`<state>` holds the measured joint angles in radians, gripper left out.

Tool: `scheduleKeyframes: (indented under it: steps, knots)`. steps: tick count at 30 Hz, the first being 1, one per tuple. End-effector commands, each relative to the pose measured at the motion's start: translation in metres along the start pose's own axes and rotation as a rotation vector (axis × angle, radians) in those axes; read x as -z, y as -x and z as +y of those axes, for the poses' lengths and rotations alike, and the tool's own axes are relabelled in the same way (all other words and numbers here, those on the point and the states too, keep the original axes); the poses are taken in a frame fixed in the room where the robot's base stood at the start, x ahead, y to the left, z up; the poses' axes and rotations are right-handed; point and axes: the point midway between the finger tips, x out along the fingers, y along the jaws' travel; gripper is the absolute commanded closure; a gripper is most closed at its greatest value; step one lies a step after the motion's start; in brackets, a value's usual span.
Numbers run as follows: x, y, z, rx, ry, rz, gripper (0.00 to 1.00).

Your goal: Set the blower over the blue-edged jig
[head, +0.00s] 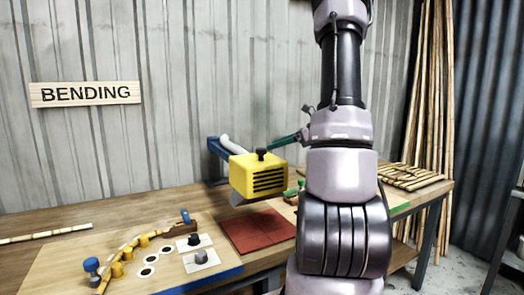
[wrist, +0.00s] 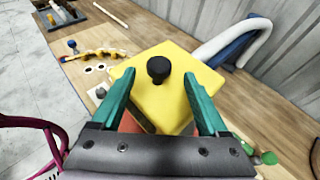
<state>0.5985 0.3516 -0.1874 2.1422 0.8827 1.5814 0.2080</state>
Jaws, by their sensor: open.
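The blower is a yellow box (head: 257,177) with dark side slots and a black knob (head: 261,152) on top. The blue-edged jig (head: 215,276) is a board at the left front with yellow pegs and a bent rattan piece. My gripper (wrist: 158,75) has green fingers. In the wrist view they are apart on either side of the knob (wrist: 158,68), over the yellow top (wrist: 165,100), with nothing clearly held. In the head view my arm hides most of it.
A pale hose (head: 229,143) runs from a blue bracket (head: 213,158) behind the blower. A green-edged board (head: 401,208) and rattan lengths (head: 412,177) lie at the right. A blue-knobbed clamp (head: 92,267), a second clamp and two dark-knobbed blocks (head: 202,257) stand on the blue-edged jig.

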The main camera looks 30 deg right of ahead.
Motion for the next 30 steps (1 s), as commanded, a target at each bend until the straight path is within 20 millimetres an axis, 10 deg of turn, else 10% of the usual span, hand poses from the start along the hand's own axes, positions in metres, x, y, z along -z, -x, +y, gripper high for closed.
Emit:
scheduleKeyframes:
  steps: [9,22,28,30]
  knots:
    - [0.000,-0.053,0.001,-0.003,0.000,0.001,0.23]
    - [0.000,-0.064,0.001,0.000,0.001,0.002,0.23]
    - [0.000,-0.064,0.001,-0.001,0.001,0.002,0.95]
    - [0.000,-0.064,0.001,-0.001,0.001,0.002,1.00]
